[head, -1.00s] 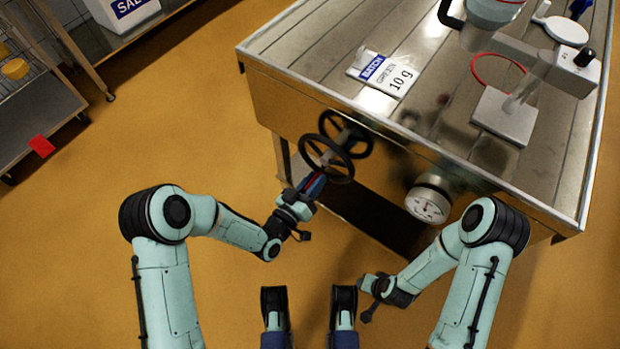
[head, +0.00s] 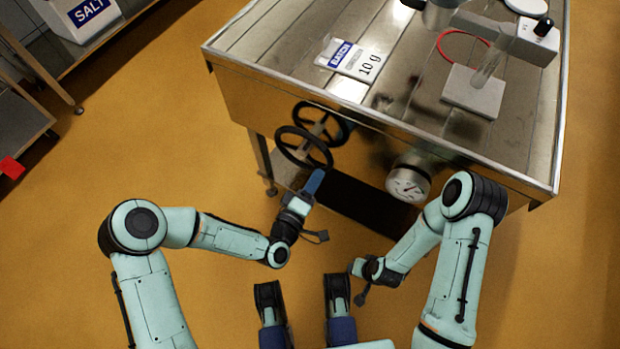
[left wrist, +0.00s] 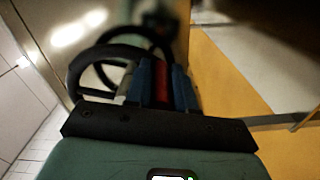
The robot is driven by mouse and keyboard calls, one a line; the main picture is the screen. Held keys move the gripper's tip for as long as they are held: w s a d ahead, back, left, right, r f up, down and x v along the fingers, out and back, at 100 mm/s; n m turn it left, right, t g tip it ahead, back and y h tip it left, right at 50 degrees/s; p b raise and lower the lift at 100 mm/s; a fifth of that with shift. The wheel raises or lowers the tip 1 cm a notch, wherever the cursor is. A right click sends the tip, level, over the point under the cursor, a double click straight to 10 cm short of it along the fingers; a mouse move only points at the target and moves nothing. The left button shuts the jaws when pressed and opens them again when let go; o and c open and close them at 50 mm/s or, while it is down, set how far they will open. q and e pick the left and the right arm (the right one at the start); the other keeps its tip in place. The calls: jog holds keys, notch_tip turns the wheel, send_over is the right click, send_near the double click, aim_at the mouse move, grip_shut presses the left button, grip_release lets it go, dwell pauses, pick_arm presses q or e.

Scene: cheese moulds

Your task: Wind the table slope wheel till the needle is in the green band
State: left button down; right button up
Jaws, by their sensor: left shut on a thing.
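The table slope wheel (head: 281,133) is a dark spoked handwheel below the steel table's front edge. It also shows at the left in the left wrist view (left wrist: 78,60). My left gripper (head: 315,182) is at the lower right of its rim, shut on a red part (left wrist: 180,88) between its blue fingers, apparently the wheel's grip. The round gauge (head: 407,185) has a white face and a thin dark needle, right of the wheel. Its green band is too small to make out. My right gripper (head: 357,268) is low, in front of the table and away from the wheel; its fingers are unclear.
A second dark ring (head: 340,118) shows behind the wheel, perhaps a reflection. The steel table (head: 280,50) carries a batch card (head: 349,59), a grey stand (head: 473,90) and a red ring (head: 442,43). A salt box (head: 82,18) stands at upper left. Open floor lies left.

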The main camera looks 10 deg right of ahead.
pick_arm(q)
jog(key=shift+s+d+r+n, duration=0.2)
jog(key=shift+d+n, duration=0.05)
jog(key=shift+n, duration=0.25)
jog(key=c, duration=1)
grip_release()
jog(key=shift+o, duration=0.2)
